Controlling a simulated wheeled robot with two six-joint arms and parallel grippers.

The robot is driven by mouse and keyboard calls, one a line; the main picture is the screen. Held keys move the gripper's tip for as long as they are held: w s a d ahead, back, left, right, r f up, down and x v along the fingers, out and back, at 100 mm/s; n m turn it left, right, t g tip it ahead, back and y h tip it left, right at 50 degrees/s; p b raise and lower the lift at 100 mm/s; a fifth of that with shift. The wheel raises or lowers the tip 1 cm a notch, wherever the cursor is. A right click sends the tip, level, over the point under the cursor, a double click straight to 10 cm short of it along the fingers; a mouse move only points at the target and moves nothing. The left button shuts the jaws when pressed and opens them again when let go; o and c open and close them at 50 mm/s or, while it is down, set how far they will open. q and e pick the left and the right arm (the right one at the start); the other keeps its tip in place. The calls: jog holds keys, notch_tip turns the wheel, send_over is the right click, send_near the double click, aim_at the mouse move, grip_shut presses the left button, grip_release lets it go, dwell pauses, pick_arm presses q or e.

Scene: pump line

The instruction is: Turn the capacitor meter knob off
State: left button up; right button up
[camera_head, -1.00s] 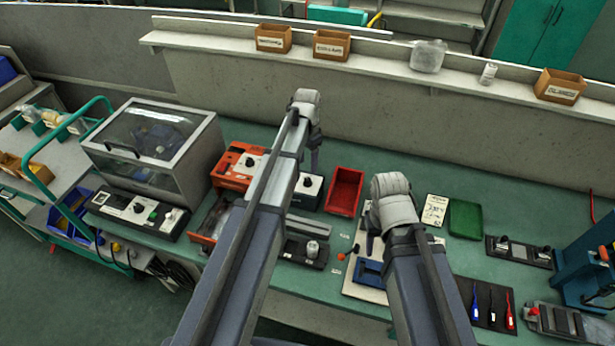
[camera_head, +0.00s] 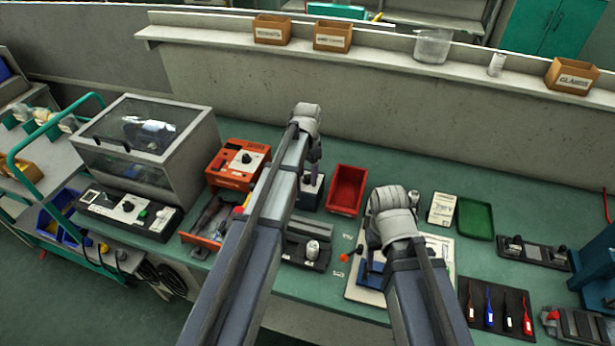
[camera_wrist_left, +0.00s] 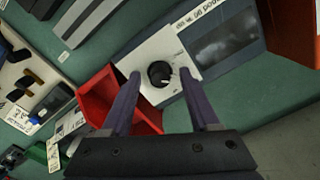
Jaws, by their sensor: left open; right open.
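The capacitor meter (camera_wrist_left: 213,45) is a grey-blue box with a white panel, a black round knob (camera_wrist_left: 160,74) and a dark display window, seen large in the left wrist view. Its printed label is upside down there. In the head view the meter (camera_head: 312,190) is mostly hidden behind my left arm, left of the red bin. My left gripper (camera_head: 316,170) is open above it; in the wrist view its two fingers stand apart on either side of the knob. I cannot tell whether they touch it. My right gripper (camera_head: 372,238) is open and empty over the white board; its fingers are partly hidden.
The red bin (camera_head: 347,188) stands close beside the meter, near one left finger. An orange instrument (camera_head: 238,165) with its own knob stands on the other side. A clear-lidded box (camera_head: 150,140) is at left, a green tray (camera_head: 476,219) at right. Bench behind the bin is clear.

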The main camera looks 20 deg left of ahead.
pick_arm(q)
grip_shut()
dwell(0.4)
jog(key=shift+n, duration=0.3)
jog(key=n, duration=0.3)
jog(key=shift+n, duration=2.6)
grip_release()
